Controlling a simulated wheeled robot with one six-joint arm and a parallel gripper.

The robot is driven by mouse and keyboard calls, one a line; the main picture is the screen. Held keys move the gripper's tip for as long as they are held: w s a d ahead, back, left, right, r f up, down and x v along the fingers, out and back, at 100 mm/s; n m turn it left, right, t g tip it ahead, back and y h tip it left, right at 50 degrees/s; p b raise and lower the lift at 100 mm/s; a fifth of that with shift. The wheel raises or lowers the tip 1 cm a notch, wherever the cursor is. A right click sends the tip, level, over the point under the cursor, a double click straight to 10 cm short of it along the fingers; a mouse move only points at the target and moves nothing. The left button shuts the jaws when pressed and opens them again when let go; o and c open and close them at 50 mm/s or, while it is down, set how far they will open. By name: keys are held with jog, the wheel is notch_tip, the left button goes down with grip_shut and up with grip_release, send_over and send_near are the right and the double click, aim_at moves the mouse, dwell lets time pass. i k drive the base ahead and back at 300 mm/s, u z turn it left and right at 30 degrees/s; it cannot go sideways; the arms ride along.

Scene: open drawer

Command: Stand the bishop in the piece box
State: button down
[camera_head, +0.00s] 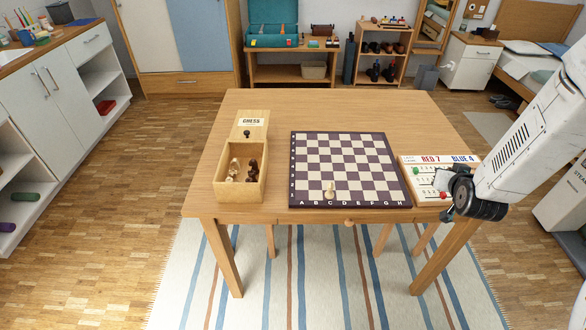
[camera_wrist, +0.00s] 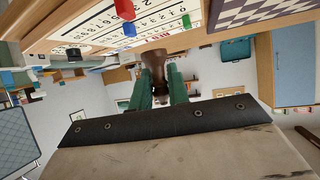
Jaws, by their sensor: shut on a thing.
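My gripper (camera_head: 448,208) is at the right edge of the table, by the score board. In the wrist view its green fingers (camera_wrist: 161,88) are shut on a dark brown turned piece (camera_wrist: 154,65). I cannot tell its kind for certain; its far end is hidden by the angle. The wooden piece box (camera_head: 240,198) stands on the left of the table with its top open. Several light and dark pieces (camera_head: 252,172) are inside it. The box lid (camera_head: 252,131) with a dark knob lies at the far end of the box.
A chessboard (camera_head: 365,145) lies mid-table, with one light piece (camera_head: 330,189) on its near edge. The score board (camera_head: 425,165), with coloured pegs, lies right of it. A drawer knob (camera_head: 348,222) is on the table front. Bare tabletop (camera_head: 335,108) lies behind the board.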

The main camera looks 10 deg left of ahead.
aim_at(253, 166)
jog(key=z, duration=1.8)
jog(key=k, duration=1.2)
jog(key=u, duration=2.15)
jog(key=i, duration=0.8)
jog(key=u, duration=0.1)
